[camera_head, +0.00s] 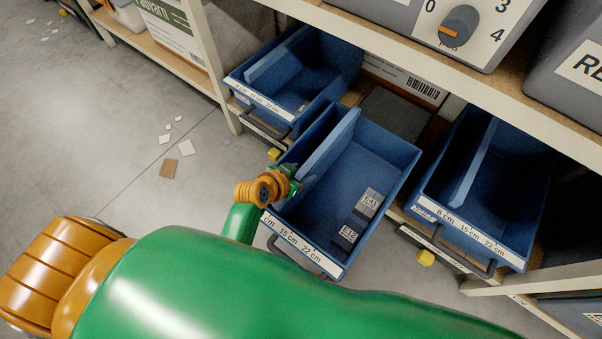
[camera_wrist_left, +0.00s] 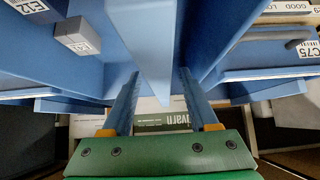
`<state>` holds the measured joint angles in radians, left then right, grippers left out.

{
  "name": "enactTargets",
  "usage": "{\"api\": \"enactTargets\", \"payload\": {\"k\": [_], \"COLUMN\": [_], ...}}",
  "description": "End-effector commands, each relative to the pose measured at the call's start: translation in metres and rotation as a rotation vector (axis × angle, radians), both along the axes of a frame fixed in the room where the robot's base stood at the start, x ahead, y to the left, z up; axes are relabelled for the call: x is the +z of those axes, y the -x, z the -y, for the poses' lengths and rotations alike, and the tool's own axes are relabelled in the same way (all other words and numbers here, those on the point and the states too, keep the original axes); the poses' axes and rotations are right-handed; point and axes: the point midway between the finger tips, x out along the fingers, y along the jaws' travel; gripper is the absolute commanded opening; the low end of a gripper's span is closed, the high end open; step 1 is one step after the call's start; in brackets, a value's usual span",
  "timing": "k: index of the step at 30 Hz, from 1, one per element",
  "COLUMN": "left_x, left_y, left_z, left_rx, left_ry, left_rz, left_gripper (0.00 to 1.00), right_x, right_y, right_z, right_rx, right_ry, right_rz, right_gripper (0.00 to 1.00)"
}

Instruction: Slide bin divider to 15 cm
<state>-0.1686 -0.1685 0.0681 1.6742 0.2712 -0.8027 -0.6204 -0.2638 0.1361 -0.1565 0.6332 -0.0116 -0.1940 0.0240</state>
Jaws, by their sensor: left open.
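The blue bin divider (camera_head: 330,146) stands upright in the middle pulled-out blue bin (camera_head: 392,150), toward its left side. The bin's front scale strip (camera_head: 302,247) shows 15 cm and 22 cm; its left end is partly covered by my arm. My left gripper (camera_head: 292,182) is at the divider's near end. In the left wrist view, the divider (camera_wrist_left: 153,50) shows edge-on between the two open fingers of the gripper (camera_wrist_left: 160,85), which do not appear closed on it. Contact cannot be told. My right gripper is not in view.
Two small grey boxes, E41 (camera_head: 368,203) and E12 (camera_head: 348,234), lie right of the divider in the bin. Similar blue bins stand at left (camera_head: 330,62) and right (camera_head: 520,185). A shelf edge (camera_head: 400,45) runs above. Paper scraps (camera_head: 186,148) lie on the floor.

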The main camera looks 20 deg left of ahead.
Motion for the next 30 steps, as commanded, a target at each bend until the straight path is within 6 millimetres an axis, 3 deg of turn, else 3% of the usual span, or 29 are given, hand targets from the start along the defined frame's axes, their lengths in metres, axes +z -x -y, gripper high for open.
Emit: {"api": "enactTargets", "payload": {"k": [3,10,30], "left_x": [0.0008,0.0008,0.0008], "left_y": [0.0002,0.0003,0.0003], "left_z": [-0.0002,-0.0003,-0.0004], "left_rx": [0.000,0.000,0.000], "left_ry": [0.000,0.000,-0.001], "left_rz": [0.000,0.000,0.000], "left_gripper": [0.60,0.00,0.00], "right_x": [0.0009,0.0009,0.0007], "right_y": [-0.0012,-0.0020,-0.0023], "right_z": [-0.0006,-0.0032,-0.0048], "right_rx": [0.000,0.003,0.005], "right_ry": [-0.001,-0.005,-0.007], "right_rz": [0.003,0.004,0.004], "right_gripper": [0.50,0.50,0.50]}}
